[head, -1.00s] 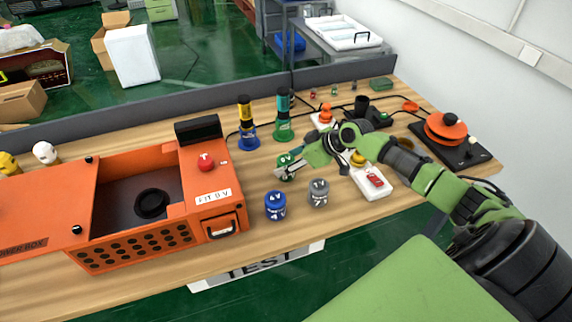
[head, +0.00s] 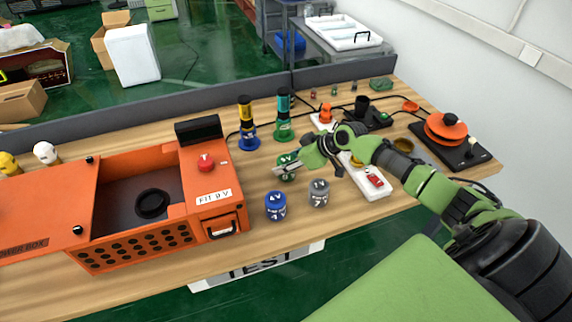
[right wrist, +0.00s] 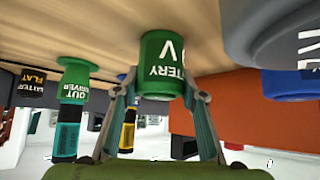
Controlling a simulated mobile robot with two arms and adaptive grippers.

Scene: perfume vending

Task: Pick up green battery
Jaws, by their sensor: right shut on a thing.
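The green battery (head: 287,172) stands on the wooden table, behind the blue and grey batteries. It is partly covered by my gripper in the head view. In the right wrist view the green battery (right wrist: 163,66) shows white lettering and sits between the fingers. My right gripper (head: 284,169) is shut on it, with one finger on each side; it also shows in the right wrist view (right wrist: 160,92). I cannot tell whether the battery is off the table. My left gripper is not in view.
A blue battery (head: 275,206) and a grey battery (head: 319,193) stand close in front. The orange power box (head: 150,225) is to the left. Green (head: 284,118) and blue (head: 247,125) devices stand behind. A white board (head: 376,187) with a red part lies to the right.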

